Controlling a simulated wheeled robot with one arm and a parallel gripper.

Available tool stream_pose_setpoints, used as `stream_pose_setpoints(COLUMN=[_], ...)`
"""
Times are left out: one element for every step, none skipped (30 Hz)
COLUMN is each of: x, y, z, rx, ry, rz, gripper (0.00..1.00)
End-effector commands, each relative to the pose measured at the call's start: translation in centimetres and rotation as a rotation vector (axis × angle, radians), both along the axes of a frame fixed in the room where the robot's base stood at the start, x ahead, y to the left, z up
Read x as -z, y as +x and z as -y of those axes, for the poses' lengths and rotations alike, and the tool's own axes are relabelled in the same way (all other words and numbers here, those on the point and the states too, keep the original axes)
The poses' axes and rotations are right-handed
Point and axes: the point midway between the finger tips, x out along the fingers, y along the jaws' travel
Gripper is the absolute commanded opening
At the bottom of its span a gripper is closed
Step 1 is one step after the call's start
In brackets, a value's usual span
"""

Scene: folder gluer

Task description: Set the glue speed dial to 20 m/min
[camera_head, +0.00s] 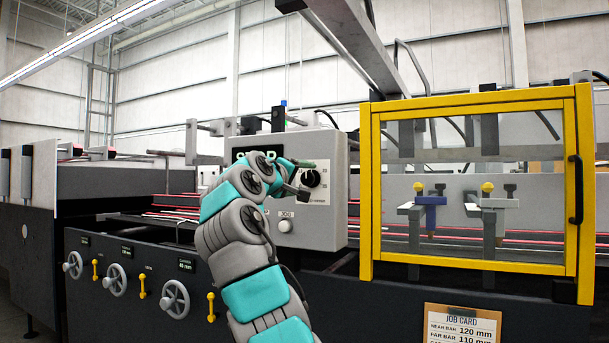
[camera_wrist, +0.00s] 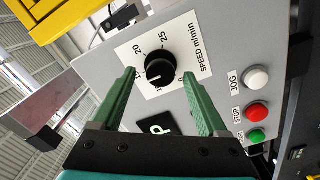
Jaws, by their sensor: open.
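The glue speed dial is a round black knob (camera_wrist: 159,67) on a white scale plate marked "SPEED m/min". It also shows on the grey control box in the head view (camera_head: 311,178). In the wrist view 20 and 25 are readable; other marks are partly hidden by my fingers. The knob's white pointer line points down and slightly left in the picture, away from the 20; its exact value cannot be told. My gripper (camera_wrist: 159,74) is open, its green fingertips on either side of the knob. Contact cannot be told. The gripper also shows at the dial in the head view (camera_head: 308,177).
Beside the dial are a white JOG button (camera_wrist: 256,78), a red STOP button (camera_wrist: 258,112) and a green button (camera_wrist: 257,136). A yellow-framed guard (camera_head: 475,105) stands right of the box. Handwheels (camera_head: 175,299) line the lower left panel.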

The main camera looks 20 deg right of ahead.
Motion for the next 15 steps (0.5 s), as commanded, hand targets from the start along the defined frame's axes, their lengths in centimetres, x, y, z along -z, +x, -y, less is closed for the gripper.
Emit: stream_pose_setpoints(x=[-0.17,-0.14,-0.08,-0.05,0.0,0.02,0.05,0.07,0.08,0.07,0.08,0.08,0.09,0.09,0.09], y=[0.38,0.52,0.66,0.74,0.79,0.81,0.81,0.82,0.81,0.8,0.81,0.81,0.81,0.8,0.81], z=[0.44,0.65,0.85,0.96,1.02,1.04,1.05,1.05,1.04,1.04,1.03,1.03,1.03,1.03,1.03], rx=[-0.001,0.0,0.0,0.0,0.0,0.0,0.0,0.0,0.0,0.0,0.0,0.0,0.0,0.0,0.0], ry=[0.001,0.001,0.001,0.001,0.001,0.001,0.001,0.001,0.001,0.001,0.001,0.001,0.001,0.001,0.001], rz=[-0.001,-0.001,-0.001,-0.001,-0.001,-0.001,-0.001,-0.001,-0.001,-0.001,-0.001,-0.001,-0.001,-0.001,-0.001], gripper=[0.76,0.76,0.76,0.76,0.76,0.76,0.76,0.76,0.76,0.76,0.76,0.72,0.69,0.65,0.61])
